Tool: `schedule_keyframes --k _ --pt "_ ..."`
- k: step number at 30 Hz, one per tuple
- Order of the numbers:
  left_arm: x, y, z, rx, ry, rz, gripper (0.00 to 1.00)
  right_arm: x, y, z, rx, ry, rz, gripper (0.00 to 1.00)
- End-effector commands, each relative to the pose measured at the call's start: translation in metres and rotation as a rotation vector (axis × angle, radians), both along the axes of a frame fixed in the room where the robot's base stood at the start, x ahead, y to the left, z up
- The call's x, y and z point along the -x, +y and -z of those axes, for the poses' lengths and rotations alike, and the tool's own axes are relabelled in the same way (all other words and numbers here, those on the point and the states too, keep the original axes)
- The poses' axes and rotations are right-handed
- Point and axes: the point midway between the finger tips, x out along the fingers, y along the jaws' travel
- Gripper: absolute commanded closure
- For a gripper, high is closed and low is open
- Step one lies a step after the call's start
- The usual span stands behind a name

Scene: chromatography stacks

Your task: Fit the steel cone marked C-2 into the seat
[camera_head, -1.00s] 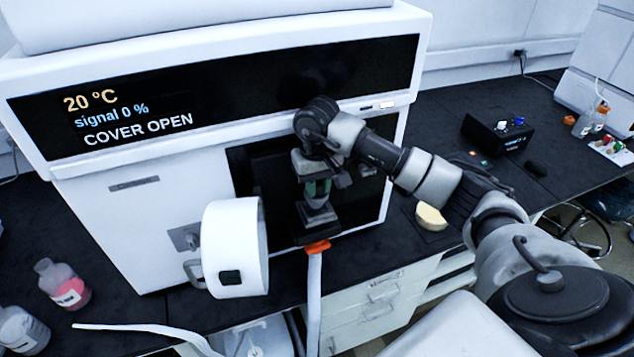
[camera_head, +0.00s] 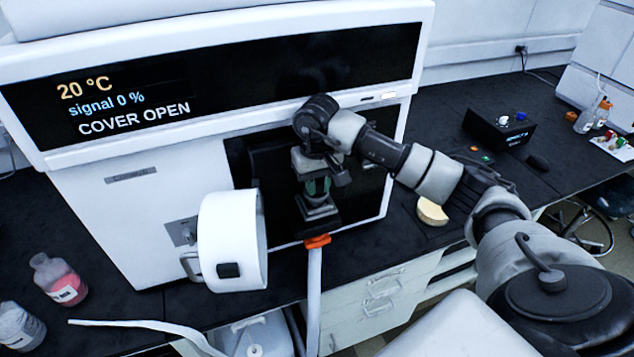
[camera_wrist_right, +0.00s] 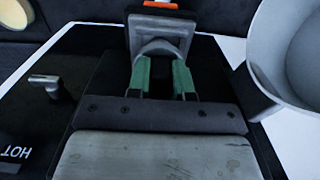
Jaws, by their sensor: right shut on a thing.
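My right gripper (camera_head: 318,187) points down in front of the white instrument's dark opening. Its two green fingers (camera_wrist_right: 161,80) stand a little apart, with their tips against a grey metal piece with a rounded edge (camera_wrist_right: 160,48), which I take for the steel cone. No C-2 mark is readable on it. Just beyond it is a grey block (camera_head: 318,207), likely the seat, at the front of the opening; the fingers and piece partly hide it. I cannot tell whether cone and block touch. My left gripper is in neither view.
The round white cover (camera_head: 228,240) hangs open left of the gripper, close beside it in the wrist view (camera_wrist_right: 293,50). A white hose with an orange end (camera_head: 317,241) rises just below the block. A pale yellow round piece (camera_head: 432,212) lies on the dark bench to the right.

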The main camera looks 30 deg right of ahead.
Motion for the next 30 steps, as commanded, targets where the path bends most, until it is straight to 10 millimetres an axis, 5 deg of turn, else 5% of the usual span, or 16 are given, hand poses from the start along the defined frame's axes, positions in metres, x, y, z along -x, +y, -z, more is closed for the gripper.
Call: schedule_keyframes --k 8,9,15,24,30 --pt "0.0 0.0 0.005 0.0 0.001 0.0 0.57 0.0 0.0 0.004 0.0 -0.001 0.0 1.0" --pt "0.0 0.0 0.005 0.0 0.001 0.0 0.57 0.0 0.0 0.003 -0.001 -0.001 0.0 0.76" --pt "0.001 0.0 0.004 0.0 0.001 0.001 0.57 0.0 0.0 0.003 -0.001 -0.001 0.0 0.49" --pt "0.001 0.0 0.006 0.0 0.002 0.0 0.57 0.0 0.0 0.001 -0.001 -0.001 0.0 0.49" --pt "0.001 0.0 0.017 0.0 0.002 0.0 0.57 -0.001 -0.001 -0.026 0.001 -0.007 0.001 0.49"
